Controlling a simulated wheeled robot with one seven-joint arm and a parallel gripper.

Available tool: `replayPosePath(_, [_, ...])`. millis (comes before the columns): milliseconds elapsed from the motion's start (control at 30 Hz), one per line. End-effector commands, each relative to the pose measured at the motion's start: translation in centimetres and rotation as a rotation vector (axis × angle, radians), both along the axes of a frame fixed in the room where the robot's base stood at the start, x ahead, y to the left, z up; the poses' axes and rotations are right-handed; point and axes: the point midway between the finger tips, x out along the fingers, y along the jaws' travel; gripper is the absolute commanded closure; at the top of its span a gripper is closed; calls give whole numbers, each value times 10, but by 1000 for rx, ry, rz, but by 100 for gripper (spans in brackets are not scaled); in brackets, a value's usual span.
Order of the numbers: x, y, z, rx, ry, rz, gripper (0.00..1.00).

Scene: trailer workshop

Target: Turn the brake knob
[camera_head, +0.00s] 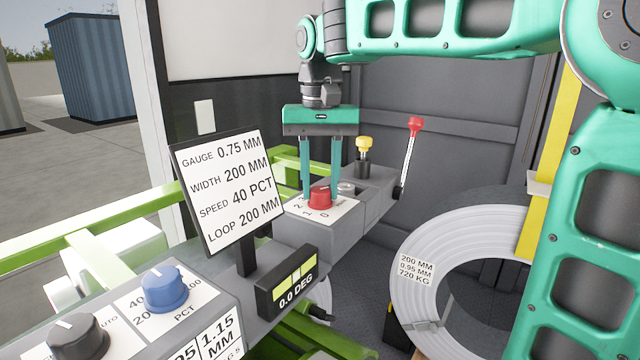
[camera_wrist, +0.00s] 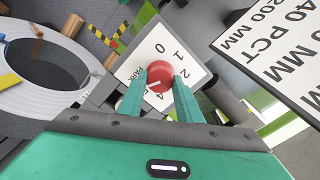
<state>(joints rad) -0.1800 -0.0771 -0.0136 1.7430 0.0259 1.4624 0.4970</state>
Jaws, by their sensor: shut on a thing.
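The red knob (camera_head: 320,194) sits on a white dial plate (camera_head: 337,211) marked with numbers, on the grey console. In the wrist view the red knob (camera_wrist: 160,71) is round, with a short white mark on its lower left side. The dial plate there (camera_wrist: 133,61) reads PARK, 0, 1, 2 and, partly covered, 4. My gripper (camera_head: 320,188) points down from above, its two teal fingers on either side of the knob. In the wrist view my gripper (camera_wrist: 159,80) is shut on the knob; the fingers cover part of the plate.
A yellow knob (camera_head: 364,143) and a red-topped lever (camera_head: 415,126) stand just behind. The tilted display (camera_head: 232,190) is close on the left. Blue (camera_head: 164,288) and black (camera_head: 78,338) knobs are nearer. A large coil (camera_head: 412,245) stands at right.

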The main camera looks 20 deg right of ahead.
Motion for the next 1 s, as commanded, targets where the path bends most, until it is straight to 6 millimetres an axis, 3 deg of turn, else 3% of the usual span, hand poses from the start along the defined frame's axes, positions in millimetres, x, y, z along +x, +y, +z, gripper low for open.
replayPosePath(433, [2,2,-1,1,-3,-297,91])
replayPosePath(1000, [2,3,-1,1,-3,-375,91])
